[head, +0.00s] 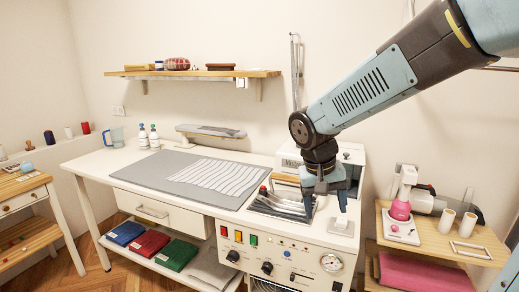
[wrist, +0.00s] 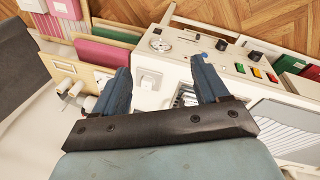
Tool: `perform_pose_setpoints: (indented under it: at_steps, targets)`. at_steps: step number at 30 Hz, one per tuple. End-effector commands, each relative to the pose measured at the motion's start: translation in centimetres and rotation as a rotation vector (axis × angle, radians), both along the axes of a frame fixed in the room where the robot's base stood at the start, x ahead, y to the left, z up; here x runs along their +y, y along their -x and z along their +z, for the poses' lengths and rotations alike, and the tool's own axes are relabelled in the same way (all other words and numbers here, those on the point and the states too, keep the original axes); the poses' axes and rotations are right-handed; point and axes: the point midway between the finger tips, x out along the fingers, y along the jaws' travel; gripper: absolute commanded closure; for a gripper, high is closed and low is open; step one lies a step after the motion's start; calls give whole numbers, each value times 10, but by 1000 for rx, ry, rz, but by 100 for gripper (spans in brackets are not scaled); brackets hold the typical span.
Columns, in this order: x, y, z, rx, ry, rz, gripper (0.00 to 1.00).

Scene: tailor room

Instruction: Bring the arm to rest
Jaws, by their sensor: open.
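My gripper (head: 326,205) is at the end of my arm, which reaches in from the upper right in the head view. It hangs over the white machine with the control panel (head: 285,255) at the right end of the table. In the wrist view my gripper (wrist: 160,78) shows two blue fingers set wide apart, with nothing between them. Below it, a metal tray (head: 280,206) and a white switch plate (head: 341,226) lie on the machine's top. My gripper appears above these; whether it touches anything is hard to tell.
A grey mat (head: 175,166) with striped cloth (head: 220,176) covers the white table. A wall shelf (head: 195,73) is behind. Folded cloths lie underneath.

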Motion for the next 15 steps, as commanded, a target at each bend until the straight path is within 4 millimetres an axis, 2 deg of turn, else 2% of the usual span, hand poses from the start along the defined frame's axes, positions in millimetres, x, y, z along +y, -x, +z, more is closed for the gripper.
perform_pose_setpoints:
  at_steps: [6, 15]
  targets:
    - [-32, 28, 31, -85, -100, 8, 26]
    - [-63, 71, 63, -235, -187, 35, 26]
